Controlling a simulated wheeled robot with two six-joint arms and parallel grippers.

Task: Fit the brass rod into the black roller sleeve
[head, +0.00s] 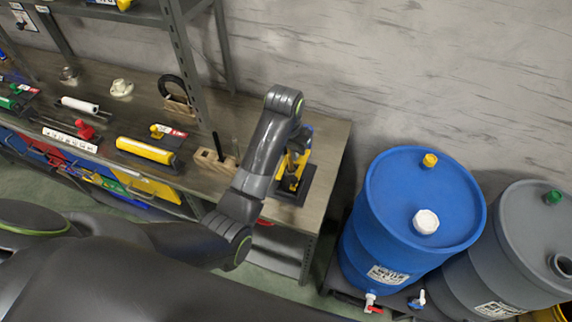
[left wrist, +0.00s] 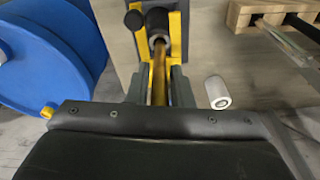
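The brass rod (left wrist: 159,82) runs lengthwise between the fingers of my left gripper (left wrist: 160,92) in the left wrist view. The fingers look shut on it. The black roller sleeve (left wrist: 157,18) lies straight ahead in a yellow holder (left wrist: 176,40), its pale-rimmed open end facing the rod. The rod's far end is at or just before this mouth; I cannot tell whether it is inside. In the head view the yellow holder (head: 303,148) shows at the bench's right end, partly hidden by my left arm. My right gripper is not in view.
A wooden block (head: 213,160) stands left of my arm, with a yellow roller (head: 145,150) farther left on the bench (head: 330,150). A white cylinder (left wrist: 217,92) is close right of the gripper in the wrist view. A blue barrel (head: 400,230) stands beyond the bench's right edge.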

